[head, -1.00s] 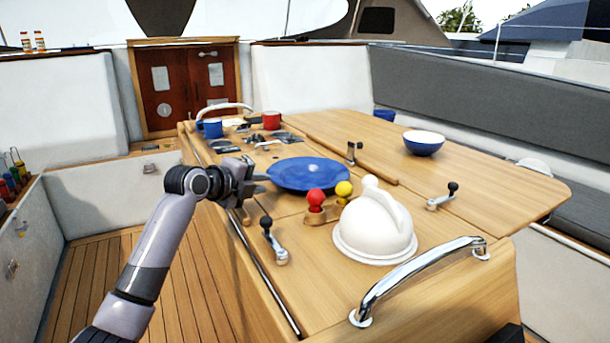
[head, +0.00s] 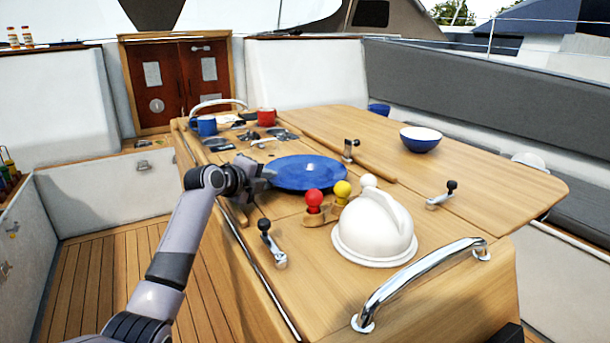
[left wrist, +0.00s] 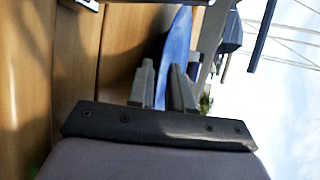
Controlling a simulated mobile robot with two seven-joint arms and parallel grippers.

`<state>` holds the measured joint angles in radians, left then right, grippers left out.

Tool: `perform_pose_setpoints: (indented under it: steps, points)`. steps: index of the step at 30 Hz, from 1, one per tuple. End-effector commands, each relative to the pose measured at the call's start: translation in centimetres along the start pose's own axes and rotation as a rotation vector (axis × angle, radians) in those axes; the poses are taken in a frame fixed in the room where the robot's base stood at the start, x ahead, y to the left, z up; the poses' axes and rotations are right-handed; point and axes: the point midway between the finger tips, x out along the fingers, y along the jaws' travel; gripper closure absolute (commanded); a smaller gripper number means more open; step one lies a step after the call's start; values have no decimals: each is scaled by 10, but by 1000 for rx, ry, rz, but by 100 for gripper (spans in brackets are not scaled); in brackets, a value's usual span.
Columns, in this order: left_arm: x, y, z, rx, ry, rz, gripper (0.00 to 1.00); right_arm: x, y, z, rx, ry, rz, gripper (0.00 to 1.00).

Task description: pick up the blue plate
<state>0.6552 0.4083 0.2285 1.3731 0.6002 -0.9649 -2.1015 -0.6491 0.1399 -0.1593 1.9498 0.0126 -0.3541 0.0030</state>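The blue plate (head: 308,172) lies flat on the wooden cockpit table (head: 440,200), near its left edge. My left gripper (head: 265,174) is at the plate's left rim in the head view. In the left wrist view, the plate (left wrist: 178,45) shows nearly edge-on as a blue strip between the fingers of my left gripper (left wrist: 162,85). The fingers are close together with the rim between them and look shut on it. The fingertips are small and partly hidden in the head view.
Red, yellow and white knobs (head: 342,190) and a white dome (head: 374,232) stand in front of the plate. A winch handle (head: 266,228) is near the left edge. Blue (head: 206,126) and red mugs (head: 266,117) are behind; a blue bowl (head: 420,140) is right. A steel rail (head: 420,280) is in front.

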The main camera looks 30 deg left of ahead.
Motion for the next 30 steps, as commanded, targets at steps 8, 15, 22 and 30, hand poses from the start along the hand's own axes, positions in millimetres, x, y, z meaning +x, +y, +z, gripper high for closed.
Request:
perform_pose_setpoints:
  steps: [8,15,22,30]
  points:
    - [14,0,0,1,0,-1,80,-1,0,0,0,-1,0,77]
    - [14,0,0,1,0,-1,93,-1,0,0,0,-1,0,77]
    - [13,-2,0,0,-1,-5,100,-1,0,0,0,-2,0,77]
    - [11,-6,1,1,-1,-5,100,-1,0,0,0,-2,0,77]
